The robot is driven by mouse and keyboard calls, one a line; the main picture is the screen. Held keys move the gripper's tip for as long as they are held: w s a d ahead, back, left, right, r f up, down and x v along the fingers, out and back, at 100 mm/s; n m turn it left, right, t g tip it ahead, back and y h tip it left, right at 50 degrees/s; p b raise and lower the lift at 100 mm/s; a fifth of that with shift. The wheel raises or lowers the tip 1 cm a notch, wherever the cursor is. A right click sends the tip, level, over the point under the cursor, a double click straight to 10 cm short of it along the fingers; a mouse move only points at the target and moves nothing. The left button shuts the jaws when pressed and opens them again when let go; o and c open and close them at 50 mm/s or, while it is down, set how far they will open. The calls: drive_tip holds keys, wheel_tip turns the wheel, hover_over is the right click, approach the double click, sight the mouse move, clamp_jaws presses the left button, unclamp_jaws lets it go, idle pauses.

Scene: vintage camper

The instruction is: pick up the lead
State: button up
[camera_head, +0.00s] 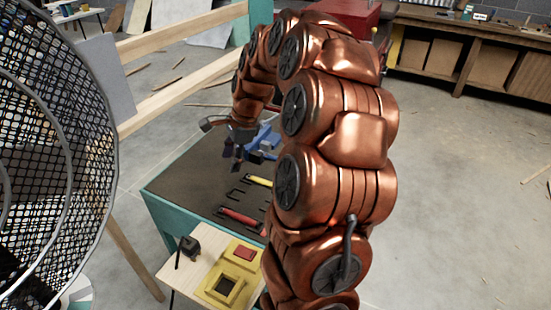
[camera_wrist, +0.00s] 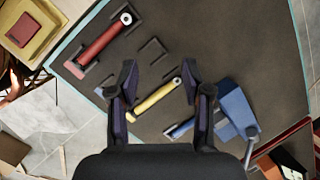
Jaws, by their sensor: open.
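I cannot tell which item is the lead. A yellow rod-like item (camera_wrist: 155,98) with a pale end lies on the dark bench top (camera_head: 190,172); it also shows in the head view (camera_head: 259,181). In the wrist view it lies slantwise between my fingers. A red rod-like item (camera_wrist: 103,41) with a similar pale end sits in dark brackets, left of and beyond my fingers; it also shows in the head view (camera_head: 240,217). My gripper (camera_wrist: 159,80) is open and empty over the bench; the head view shows it partly (camera_head: 237,158). Its height above the yellow item is unclear.
A blue vice (camera_wrist: 236,108) stands at the right in the wrist view, close to my right finger. An empty dark bracket (camera_wrist: 152,50) lies between the two rods. A yellow box (camera_head: 228,274) stands on a side shelf. A large fan (camera_head: 50,150) fills the left.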

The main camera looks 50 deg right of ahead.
drive_tip(key=w+d+f+m, duration=0.15)
drive_tip(key=d+m, duration=0.25)
drive_tip(key=d, duration=0.5)
drive_tip(key=m+t+h, duration=0.1)
drive_tip(key=m+t, duration=0.1)
drive_tip(key=m, duration=0.5)
approach(276, 156)
drive_tip(key=shift+w+a+f+p, duration=0.3)
drive_tip(key=shift+w+f, duration=0.1)
drive_tip(key=shift+f, duration=0.05)
drive_tip(key=shift+d+f, duration=0.15)
drive_tip(key=shift+p+x, duration=1.6)
drive_tip(key=shift+x, duration=1.55)
drive_tip(key=shift+w+f, duration=0.1)
drive_tip(key=shift+f, duration=0.5)
clamp_jaws()
